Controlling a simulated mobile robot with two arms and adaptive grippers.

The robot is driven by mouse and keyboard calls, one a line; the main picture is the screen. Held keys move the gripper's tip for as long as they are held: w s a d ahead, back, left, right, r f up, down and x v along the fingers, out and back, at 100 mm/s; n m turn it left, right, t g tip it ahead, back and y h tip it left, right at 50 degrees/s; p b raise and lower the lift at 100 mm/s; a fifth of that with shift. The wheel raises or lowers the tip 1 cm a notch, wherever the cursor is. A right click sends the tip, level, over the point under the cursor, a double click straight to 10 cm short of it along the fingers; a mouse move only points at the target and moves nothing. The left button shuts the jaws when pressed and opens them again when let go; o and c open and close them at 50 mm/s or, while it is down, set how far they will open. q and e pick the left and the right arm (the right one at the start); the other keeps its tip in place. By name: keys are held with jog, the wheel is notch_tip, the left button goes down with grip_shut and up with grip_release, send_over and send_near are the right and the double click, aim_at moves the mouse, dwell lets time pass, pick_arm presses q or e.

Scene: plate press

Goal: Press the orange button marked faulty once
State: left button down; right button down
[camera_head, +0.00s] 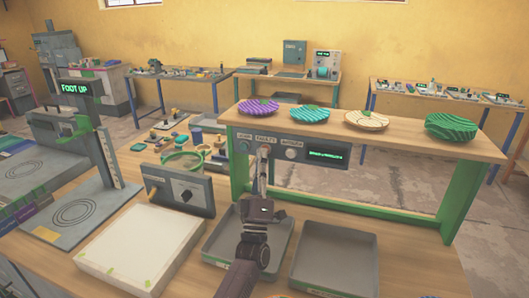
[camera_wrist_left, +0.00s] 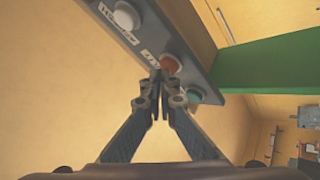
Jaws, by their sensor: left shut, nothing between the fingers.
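The orange button (camera_wrist_left: 170,64) shows in the left wrist view on a grey panel (camera_wrist_left: 160,35), with a partly covered label beside it ending in "LTY". My left gripper (camera_wrist_left: 161,76) is shut and empty, its fingertips right at the orange button; I cannot tell whether they touch it. In the head view my left gripper (camera_head: 264,152) reaches up to the panel (camera_head: 325,155) under the shelf and hides the button below the faulty label. A teal button (camera_head: 244,146) is to its left and a white button (camera_head: 291,154) to its right. My right gripper is not in view.
The shelf (camera_head: 400,143) above the panel carries several patterned plates, a purple one (camera_head: 259,108) nearest above my gripper. Two grey trays (camera_head: 335,258) lie below it on the table. A white block (camera_head: 140,248) and a press stand (camera_head: 95,170) are at left.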

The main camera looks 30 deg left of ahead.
pick_arm(q)
jog(key=shift+w, duration=0.15)
dwell(0.4)
jog(key=shift+s+d+p, duration=0.2)
jog(key=shift+s+p, duration=0.15)
jog(key=shift+s, duration=0.45)
jog(key=s+p, duration=0.1)
jog(key=s, duration=0.1)
jog(key=s+d+p, duration=0.1)
jog(key=s, duration=0.2)
jog(key=shift+p, duration=0.3)
jog(key=shift+r, duration=0.1)
dwell(0.4)
